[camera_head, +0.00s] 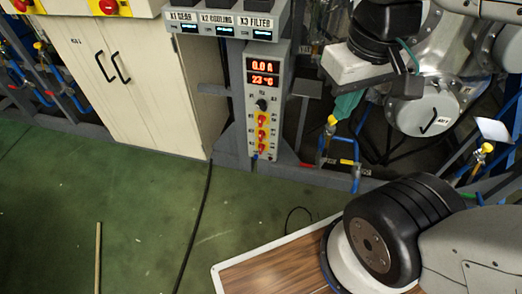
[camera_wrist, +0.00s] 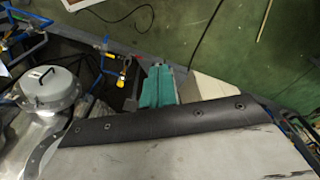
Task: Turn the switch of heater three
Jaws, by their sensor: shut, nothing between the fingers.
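A grey control box (camera_head: 282,100) stands upright left of my gripper in the head view. It has two red displays reading about 0.0 A and 23 °C, a black knob (camera_head: 262,105) and a column of red-on-yellow switches (camera_head: 262,134). Its small labels are too small to read, so I cannot tell which switch belongs to heater three. My gripper (camera_head: 347,104) has teal fingers and is apart from the box, to its right. In the wrist view, the teal fingers (camera_wrist: 157,88) are together and empty. No switch shows clearly there.
Above the box is a panel labelled X1 GEAR, X2 COOLING, X3 FILTER (camera_head: 225,31). A cream cabinet (camera_head: 150,95) stands to the left. A metal vessel (camera_head: 425,105), pipes and yellow-handled valves (camera_head: 331,121) are to the right. The green floor (camera_head: 100,200) is mostly clear.

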